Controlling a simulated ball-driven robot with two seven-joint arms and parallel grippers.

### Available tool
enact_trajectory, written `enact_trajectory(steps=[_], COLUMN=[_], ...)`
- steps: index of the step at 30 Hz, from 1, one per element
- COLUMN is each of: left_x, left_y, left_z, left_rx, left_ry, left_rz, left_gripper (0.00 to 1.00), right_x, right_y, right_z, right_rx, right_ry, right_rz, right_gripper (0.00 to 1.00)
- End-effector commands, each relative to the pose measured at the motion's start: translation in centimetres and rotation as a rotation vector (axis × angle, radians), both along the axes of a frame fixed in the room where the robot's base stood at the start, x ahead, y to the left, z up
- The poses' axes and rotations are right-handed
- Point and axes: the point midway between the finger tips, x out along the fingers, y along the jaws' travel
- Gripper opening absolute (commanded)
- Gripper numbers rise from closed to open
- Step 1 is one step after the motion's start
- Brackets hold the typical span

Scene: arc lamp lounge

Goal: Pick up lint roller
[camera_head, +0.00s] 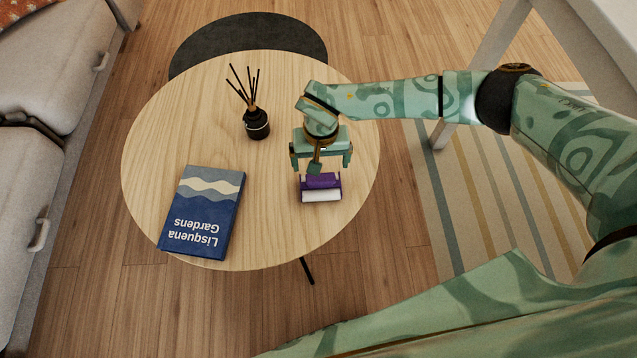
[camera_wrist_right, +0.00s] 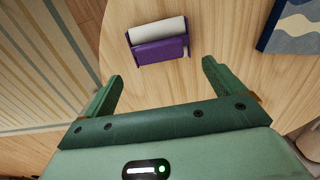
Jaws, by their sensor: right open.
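The lint roller (camera_head: 320,187) has a purple body and a white roll and lies on the round wooden table (camera_head: 270,215), right of its middle. It also shows in the right wrist view (camera_wrist_right: 158,45), beyond the fingertips, near the top. My right gripper (camera_head: 321,164) is above the table, just behind and over the lint roller in the head view. In the right wrist view its fingers (camera_wrist_right: 163,72) are spread apart with nothing between them. The lint roller appears clear of both fingers. My left gripper is not in view.
A blue book (camera_head: 203,212) lies at the table's front left. A dark reed diffuser (camera_head: 256,124) with several sticks stands behind and left of the gripper. A grey sofa (camera_head: 50,80) is at the left. Bare tabletop lies between book and lint roller.

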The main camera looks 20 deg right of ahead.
Motion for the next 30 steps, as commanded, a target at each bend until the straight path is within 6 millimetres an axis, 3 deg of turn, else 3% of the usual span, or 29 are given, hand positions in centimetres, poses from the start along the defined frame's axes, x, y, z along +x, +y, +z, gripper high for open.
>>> enact_trajectory(steps=[1,8,15,24,25,30], left_x=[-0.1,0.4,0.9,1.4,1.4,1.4], left_y=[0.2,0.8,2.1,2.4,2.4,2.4], left_z=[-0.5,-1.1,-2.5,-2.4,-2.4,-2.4], left_rx=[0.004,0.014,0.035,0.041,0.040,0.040], left_ry=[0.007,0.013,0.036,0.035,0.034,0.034], left_rz=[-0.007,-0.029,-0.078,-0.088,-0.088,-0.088], left_gripper=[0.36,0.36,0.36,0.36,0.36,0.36], right_x=[0.0,0.0,-0.2,-0.1,-0.1,-0.1], right_y=[0.0,0.0,0.0,-0.1,-0.1,-0.1], right_z=[-1.4,-3.2,-7.2,-7.4,-7.4,-7.4], right_rx=[0.000,0.002,0.001,0.001,0.001,0.002], right_ry=[0.004,0.002,0.005,-0.002,-0.002,-0.002], right_rz=[-0.001,-0.002,-0.003,-0.003,-0.003,-0.003], right_gripper=[0.94,0.94,0.94,0.94,0.91,0.44])
